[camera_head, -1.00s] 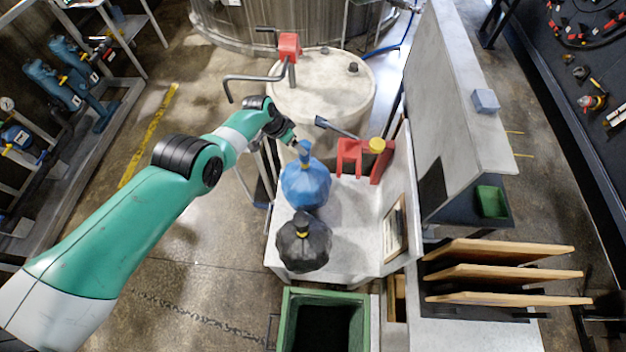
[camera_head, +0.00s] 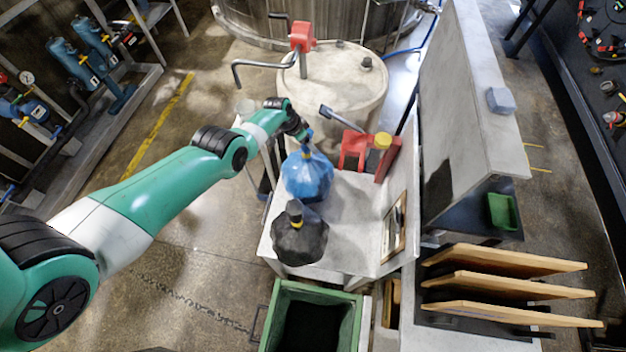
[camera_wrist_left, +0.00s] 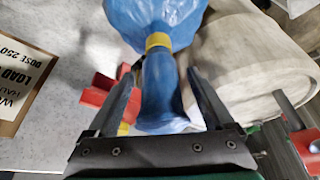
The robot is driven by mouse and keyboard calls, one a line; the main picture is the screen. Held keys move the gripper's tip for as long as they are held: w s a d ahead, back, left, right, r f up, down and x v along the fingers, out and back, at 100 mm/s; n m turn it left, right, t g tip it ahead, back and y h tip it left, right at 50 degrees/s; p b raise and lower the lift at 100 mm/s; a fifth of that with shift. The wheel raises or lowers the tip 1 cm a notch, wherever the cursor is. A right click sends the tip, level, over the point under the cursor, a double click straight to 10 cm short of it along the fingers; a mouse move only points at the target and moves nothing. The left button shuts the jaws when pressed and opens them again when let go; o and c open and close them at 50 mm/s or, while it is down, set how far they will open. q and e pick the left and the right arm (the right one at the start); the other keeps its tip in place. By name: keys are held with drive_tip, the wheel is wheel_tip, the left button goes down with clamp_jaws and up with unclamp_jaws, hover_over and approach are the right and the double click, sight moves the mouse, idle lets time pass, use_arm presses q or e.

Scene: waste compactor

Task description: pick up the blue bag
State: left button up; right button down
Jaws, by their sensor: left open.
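The blue bag (camera_head: 308,177) stands upright on the white table (camera_head: 345,215), near its far left part. Its neck is tied with a yellow band. In the left wrist view the bag's body (camera_wrist_left: 155,18) is at the top, and its blue neck (camera_wrist_left: 160,85) reaches down between my fingers. My left gripper (camera_head: 305,135) is at the top of the bag. In the left wrist view its two fingers (camera_wrist_left: 163,85) are apart, one on each side of the neck, with a gap visible on both sides. My right gripper is not in view.
A black bag (camera_head: 299,238) stands close in front of the blue bag. A red item with a yellow cap (camera_head: 356,148) is at the right behind it. A pale drum (camera_head: 335,95) stands beyond the table. A green bin (camera_head: 275,325) is at the near edge.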

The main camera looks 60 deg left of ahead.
use_arm(q)
drive_tip(key=shift+r, duration=0.1)
clamp_jaws()
idle(0.3)
drive_tip(key=shift+r, duration=0.1)
